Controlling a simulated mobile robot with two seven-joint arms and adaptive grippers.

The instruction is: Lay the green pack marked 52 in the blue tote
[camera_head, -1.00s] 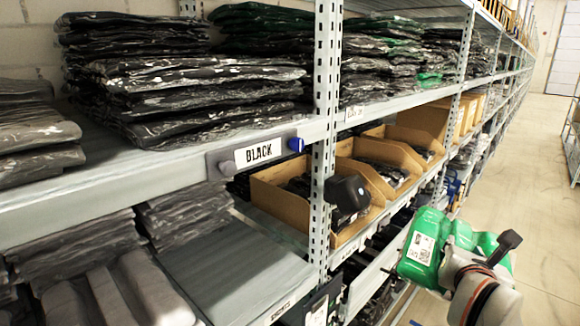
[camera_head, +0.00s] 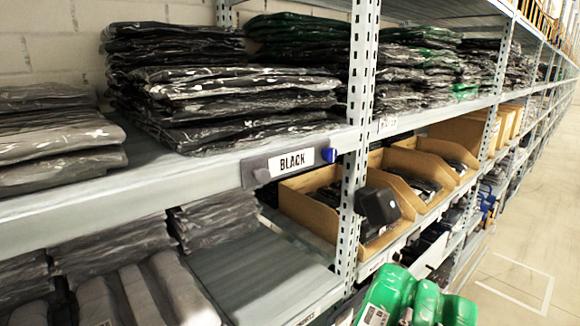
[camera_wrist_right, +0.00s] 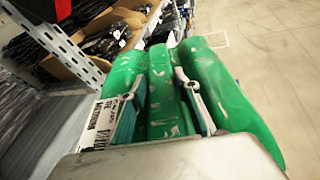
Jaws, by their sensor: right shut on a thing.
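The green pack (camera_head: 392,287) is at the bottom edge of the head view, partly cut off, with a white label on its left side. In the right wrist view the green pack (camera_wrist_right: 212,84) fills the middle as several folded rolls, with a printed label at its left. I cannot read a 52 on it. My right gripper (camera_wrist_right: 162,84) is shut on the pack, its two fingers pressed around the middle roll. My left gripper is in neither view. I do not see a blue tote.
Cardboard bins (camera_head: 320,215) sit lower, near a dark box-shaped device (camera_head: 378,205) by the upright (camera_head: 358,130). The floor aisle (camera_head: 540,220) at right is clear.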

